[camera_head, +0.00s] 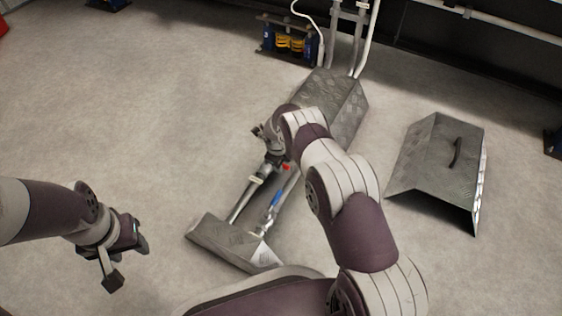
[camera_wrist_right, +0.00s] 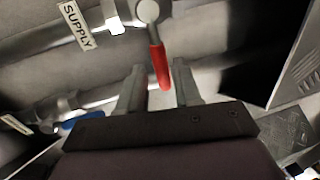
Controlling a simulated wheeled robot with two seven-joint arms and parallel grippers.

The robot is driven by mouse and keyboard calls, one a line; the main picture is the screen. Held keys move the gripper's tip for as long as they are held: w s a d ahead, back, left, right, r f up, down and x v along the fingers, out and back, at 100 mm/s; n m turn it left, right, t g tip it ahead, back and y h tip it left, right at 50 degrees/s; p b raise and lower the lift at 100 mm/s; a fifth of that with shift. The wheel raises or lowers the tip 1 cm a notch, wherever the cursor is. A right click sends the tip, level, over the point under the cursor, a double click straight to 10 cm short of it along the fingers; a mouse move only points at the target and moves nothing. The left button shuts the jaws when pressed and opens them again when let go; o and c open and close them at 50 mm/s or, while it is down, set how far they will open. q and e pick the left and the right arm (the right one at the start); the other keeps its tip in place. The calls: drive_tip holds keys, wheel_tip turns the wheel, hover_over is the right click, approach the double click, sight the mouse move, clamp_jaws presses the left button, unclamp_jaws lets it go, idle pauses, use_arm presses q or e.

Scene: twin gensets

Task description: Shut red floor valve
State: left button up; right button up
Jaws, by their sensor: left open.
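The red valve handle (camera_wrist_right: 158,66) hangs from a round metal valve body (camera_wrist_right: 147,11) on a pipe in the right wrist view. Its free end lies between the two fingers of my right gripper (camera_wrist_right: 157,80), with a gap on each side. That gripper is open; I cannot tell how deep the handle sits between the fingers. In the head view only a bit of red (camera_head: 286,167) shows beside my right wrist, and my right arm hides much of the valve. My left gripper (camera_head: 127,266) is open and empty at the lower left, away from the pipes.
A blue valve handle (camera_head: 276,198) sits on the neighbouring pipe. A "SUPPLY" label (camera_wrist_right: 76,24) marks the red valve's pipe. Metal covers stand at the near end (camera_head: 232,243) and far end (camera_head: 343,98). A loose cover with a handle (camera_head: 440,165) stands right. The left floor is clear.

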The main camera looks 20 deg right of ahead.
wheel_tip(320, 180, up, 12)
drive_tip(key=s+a+p, duration=0.1)
drive_tip(key=a+p, duration=0.1)
drive_tip(key=p, duration=0.6)
drive_tip(key=shift+s+r+p, duration=0.25)
drive_tip(key=shift+s+p, duration=0.05)
